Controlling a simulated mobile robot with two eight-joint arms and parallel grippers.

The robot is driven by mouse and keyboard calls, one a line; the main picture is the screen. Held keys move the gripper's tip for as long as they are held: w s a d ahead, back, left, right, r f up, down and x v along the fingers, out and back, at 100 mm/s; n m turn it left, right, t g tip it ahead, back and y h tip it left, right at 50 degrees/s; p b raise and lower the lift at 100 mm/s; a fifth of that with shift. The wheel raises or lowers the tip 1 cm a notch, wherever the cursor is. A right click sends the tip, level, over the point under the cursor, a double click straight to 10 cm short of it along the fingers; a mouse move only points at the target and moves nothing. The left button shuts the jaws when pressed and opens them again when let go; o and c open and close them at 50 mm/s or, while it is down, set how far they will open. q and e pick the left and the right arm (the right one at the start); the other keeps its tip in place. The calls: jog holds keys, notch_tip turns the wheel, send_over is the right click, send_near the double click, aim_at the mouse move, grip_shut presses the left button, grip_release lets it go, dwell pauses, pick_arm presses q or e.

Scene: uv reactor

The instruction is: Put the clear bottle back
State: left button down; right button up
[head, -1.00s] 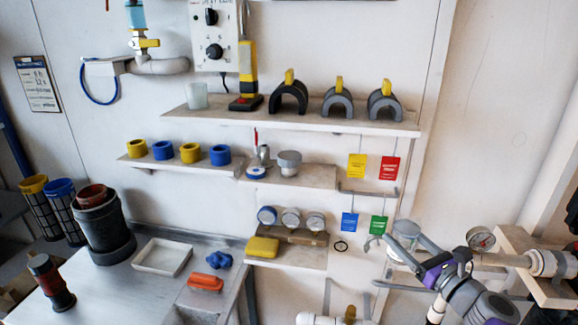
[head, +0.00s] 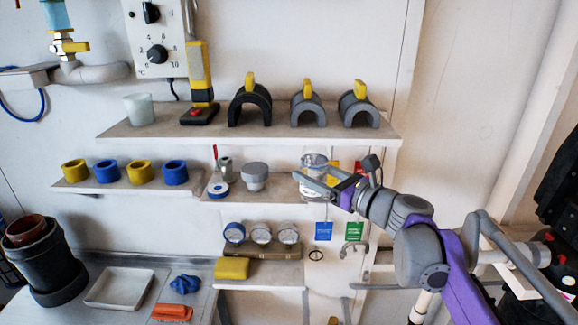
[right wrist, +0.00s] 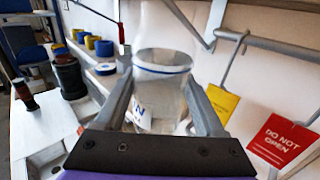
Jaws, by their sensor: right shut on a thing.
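The clear bottle (head: 314,161) is at the right end of the middle shelf (head: 275,187) in the head view. It is upright, and I cannot tell whether its base touches the shelf. My right gripper (head: 305,182) reaches in from the right and is shut on the bottle. In the right wrist view the bottle (right wrist: 160,88) stands between the two grey fingers, with a blue ring round it and a white label low down. The fingers hide part of its sides. My left gripper is not in view.
A grey-lidded jar (head: 254,176) and a blue-and-white roll (head: 218,189) stand left of the bottle. Yellow and red tags (right wrist: 278,142) hang close to the right. The upper shelf (head: 250,132) with grey arches is above; gauges (head: 261,233) sit below.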

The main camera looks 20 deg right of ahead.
aim_at(302, 167)
jog(key=x, duration=0.3)
jog(key=shift+w+a, duration=0.15)
jog(key=shift+w, duration=0.2)
jog(key=x, duration=0.4)
jog(key=shift+a+p, duration=0.1)
jog(key=shift+p, duration=0.3)
jog(key=shift+w+f, duration=0.1)
jog(key=shift+f, duration=0.8)
jog(key=shift+s, duration=0.2)
jog(key=o, duration=1.3)
jog(key=shift+w+f, duration=0.1)
